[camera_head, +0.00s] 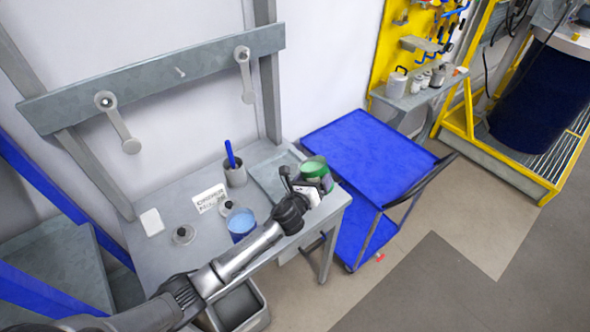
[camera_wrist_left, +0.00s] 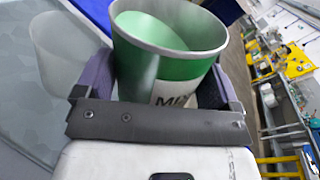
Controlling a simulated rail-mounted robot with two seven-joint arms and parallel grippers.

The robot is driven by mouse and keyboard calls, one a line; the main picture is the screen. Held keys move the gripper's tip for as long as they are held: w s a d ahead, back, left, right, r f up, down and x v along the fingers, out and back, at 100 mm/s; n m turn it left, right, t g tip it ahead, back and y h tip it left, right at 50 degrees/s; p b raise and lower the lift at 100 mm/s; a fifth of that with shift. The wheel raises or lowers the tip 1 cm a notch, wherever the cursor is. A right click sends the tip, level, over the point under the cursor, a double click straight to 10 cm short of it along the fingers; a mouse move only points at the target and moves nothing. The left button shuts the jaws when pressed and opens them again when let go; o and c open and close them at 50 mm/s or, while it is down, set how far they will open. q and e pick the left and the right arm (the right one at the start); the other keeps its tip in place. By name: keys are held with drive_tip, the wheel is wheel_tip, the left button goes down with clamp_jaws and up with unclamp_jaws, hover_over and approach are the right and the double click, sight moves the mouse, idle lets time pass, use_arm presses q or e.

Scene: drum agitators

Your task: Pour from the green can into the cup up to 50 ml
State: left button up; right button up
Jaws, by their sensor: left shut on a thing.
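The green can (camera_head: 315,166) is open at the top, with green inside, and is at the right end of the grey workbench. My left gripper (camera_head: 309,187) is shut around its side. In the left wrist view the can (camera_wrist_left: 178,68) sits between the two fingers of the gripper (camera_wrist_left: 155,85), its rim facing up and its label partly hidden. I cannot tell if the can touches the bench. A grey cup (camera_head: 236,176) with a blue stick stands at the back of the bench. A container with blue contents (camera_head: 241,224) stands nearer, beside my left forearm. My right gripper is not in view.
The bench (camera_head: 150,258) also holds a white label card (camera_head: 208,198), a small white block (camera_head: 152,222) and a round lid-like piece (camera_head: 183,235). A blue cart (camera_head: 368,150) stands right of the bench. A grey rail (camera_head: 160,78) with hanging arms crosses the wall behind.

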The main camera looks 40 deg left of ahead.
sight(305, 175)
use_arm(q)
drive_tip(key=shift+r, duration=0.35)
drive_tip(key=shift+a+r+n+p, duration=0.3)
drive_tip(key=shift+n+p, duration=0.1)
drive_tip(key=shift+p, duration=0.1)
idle(0.4)
drive_tip(key=shift+a+r, duration=0.15)
idle(0.6)
drive_tip(key=shift+a+r+n+p, duration=0.25)
drive_tip(key=shift+a+n+p, duration=0.1)
drive_tip(key=shift+n, duration=0.15)
idle(0.7)
drive_tip(key=shift+a+r+n, duration=0.1)
drive_tip(key=shift+r+n, duration=0.1)
drive_tip(key=shift+n, duration=0.2)
idle(1.0)
drive_tip(key=shift+r+h+p, duration=0.1)
drive_tip(key=shift+h+p, duration=0.2)
drive_tip(key=shift+a+r+n, duration=0.1)
drive_tip(key=shift+r+n, duration=0.05)
drive_tip(key=shift+n, duration=0.15)
idle(1.0)
